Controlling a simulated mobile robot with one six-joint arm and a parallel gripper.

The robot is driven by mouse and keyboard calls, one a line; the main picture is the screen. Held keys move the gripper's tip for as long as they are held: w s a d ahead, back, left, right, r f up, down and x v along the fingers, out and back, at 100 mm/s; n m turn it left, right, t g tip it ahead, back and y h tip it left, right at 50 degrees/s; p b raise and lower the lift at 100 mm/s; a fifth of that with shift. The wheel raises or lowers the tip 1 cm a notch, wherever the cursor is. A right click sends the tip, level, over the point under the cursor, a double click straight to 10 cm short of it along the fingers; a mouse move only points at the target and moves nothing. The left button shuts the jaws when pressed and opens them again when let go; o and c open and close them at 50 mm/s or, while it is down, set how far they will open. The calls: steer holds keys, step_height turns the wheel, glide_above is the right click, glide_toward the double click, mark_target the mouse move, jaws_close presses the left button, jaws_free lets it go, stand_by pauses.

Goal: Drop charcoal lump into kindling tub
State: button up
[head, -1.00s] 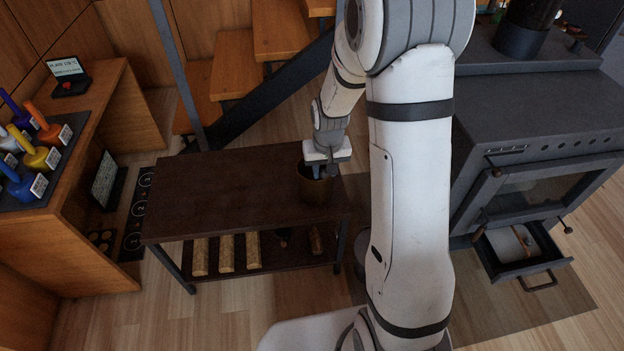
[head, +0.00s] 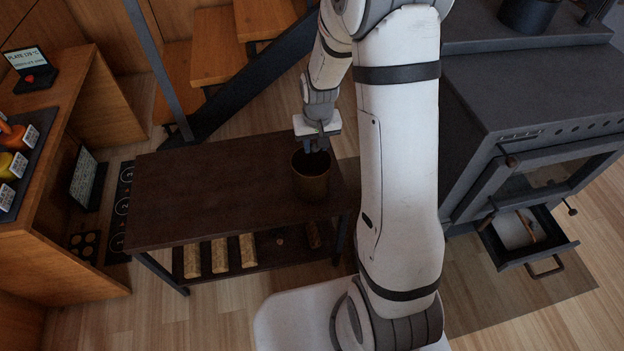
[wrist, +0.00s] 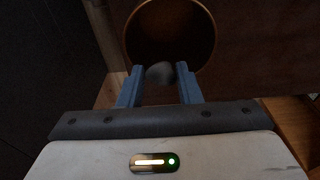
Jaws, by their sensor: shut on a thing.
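My gripper (head: 317,148) is near the far rim of a round brown tub (head: 311,185) on the dark table. In the wrist view, its blue fingers (wrist: 160,88) are shut on a dark grey charcoal lump (wrist: 160,73). The tub (wrist: 205,45) shows just beyond the fingertips, open side towards the camera, its inside dark. The lump overlaps the tub's near edge in that view. I cannot tell whether the lump is over the opening or just outside it. The lump is not clear in the head view.
The dark table (head: 215,180) has a clear top left of the tub. Several pale logs (head: 220,255) lie on its lower shelf. A stove (head: 540,110) with a pulled-out drawer (head: 552,252) stands at the right. A wooden desk (head: 50,190) is at the left; stairs rise behind.

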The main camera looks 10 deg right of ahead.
step_height(320, 180, down, 3)
steer(key=shift+r+b, duration=0.2)
steer(key=shift+b, duration=0.4)
steer(key=shift+s+a, duration=0.1)
steer(key=o, duration=1)
steer(key=shift+s+r+p, duration=0.15)
steer(key=shift+r+p, duration=0.15)
steer(key=shift+r, duration=1)
steer(key=shift+s+r+p, duration=0.2)
steer(key=shift+r+p, duration=0.1)
steer(key=shift+r, duration=1.05)
steer(key=shift+s+r+p, duration=0.15)
steer(key=shift+r+p, duration=0.15)
steer(key=shift+r, duration=1)
steer(key=shift+r, duration=0.1)
steer(key=shift+t, duration=0.6)
steer(key=s+r+p, duration=0.5)
steer(key=s+r, duration=0.1)
steer(key=r, duration=0.3)
steer(key=s+r+p, duration=0.4)
steer(key=s+r, duration=0.3)
steer(key=r, duration=0.3)
steer(key=s+r+p, duration=0.5)
steer(key=s+r, duration=0.2)
steer(key=r, duration=0.2)
steer(key=shift+s+d+r+p, duration=0.1)
steer(key=shift+d+r+p, duration=0.1)
steer(key=shift+d+p, duration=0.1)
